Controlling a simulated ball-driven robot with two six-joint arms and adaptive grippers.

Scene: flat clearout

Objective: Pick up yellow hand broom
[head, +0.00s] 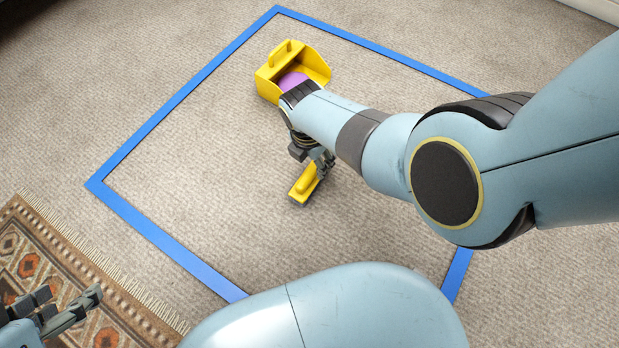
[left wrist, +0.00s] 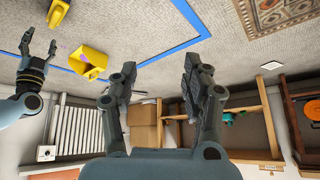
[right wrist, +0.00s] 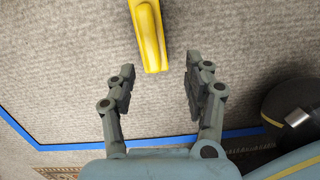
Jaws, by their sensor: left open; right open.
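The yellow hand broom (head: 305,185) lies on the carpet inside the blue outline, partly hidden by my right gripper (head: 318,162) in the head view. In the right wrist view the broom (right wrist: 150,38) lies beyond the open fingertips of my right gripper (right wrist: 160,80), centred slightly left of the gap. Nothing is between those fingers. The left wrist view also shows the broom (left wrist: 58,12) at the top, beside my right gripper. My left gripper (head: 68,303) is open and empty at the lower left, far from the broom, over the rug side.
A yellow dustpan (head: 318,66) holding a purple object (head: 291,80) stands beyond my right wrist. Blue tape (head: 165,238) frames the carpet. A patterned rug (head: 60,265) lies lower left. Wooden shelving (left wrist: 245,130) shows in the left wrist view. Carpet left of the broom is clear.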

